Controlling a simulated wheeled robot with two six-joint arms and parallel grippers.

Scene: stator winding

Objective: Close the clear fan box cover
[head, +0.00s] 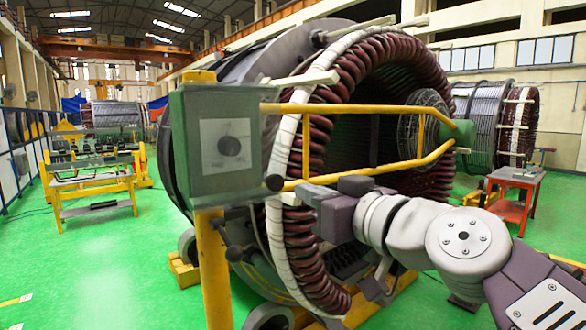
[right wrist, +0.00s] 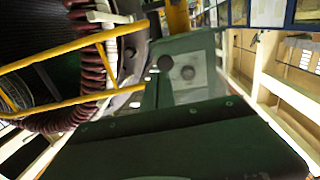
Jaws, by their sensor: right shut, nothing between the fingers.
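The green fan box (head: 176,150) stands on a yellow post left of centre in the head view. A clear cover (head: 246,105) shows as a pale, see-through panel over its dial face; I cannot tell how far it stands from the box. My right gripper (head: 308,196) is shut and empty, to the right of the box's lower right corner and apart from it. In the right wrist view the green box (right wrist: 190,140) fills the lower middle, with a hazy panel and round knobs above it. My left gripper is not in view.
A yellow rail (head: 345,108) runs from the box across the opening of the large stator (head: 335,75), close above my right gripper. A red cart (head: 512,205) stands at the right and a yellow rack (head: 92,180) at the left. Green floor (head: 110,270) is free at the left.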

